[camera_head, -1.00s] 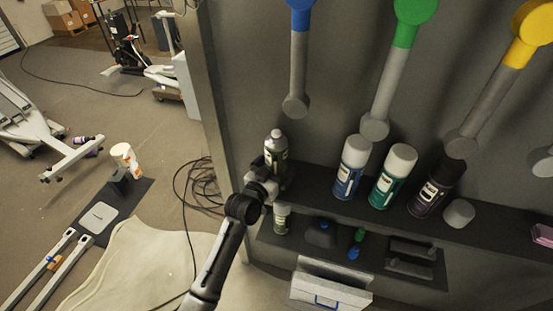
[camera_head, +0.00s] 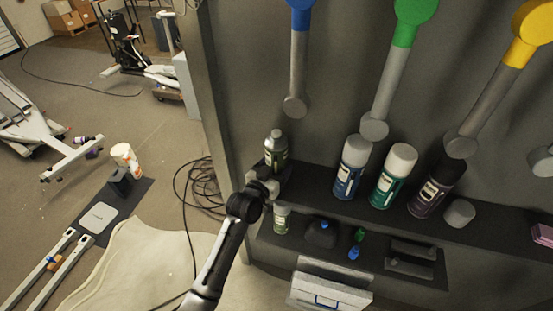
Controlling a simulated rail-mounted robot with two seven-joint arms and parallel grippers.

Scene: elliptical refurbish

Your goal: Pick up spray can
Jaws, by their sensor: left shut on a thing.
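I cannot tell whether the can's base touches the shelf. My right gripper is not in view.
A blue can (camera_head: 350,170), a green can (camera_head: 392,178) and a dark can (camera_head: 436,190) stand to the right on the shelf (camera_head: 315,190), with a loose grey cap (camera_head: 459,213). A small can (camera_head: 281,220) stands on the lower shelf. Coloured-ended tools hang above.

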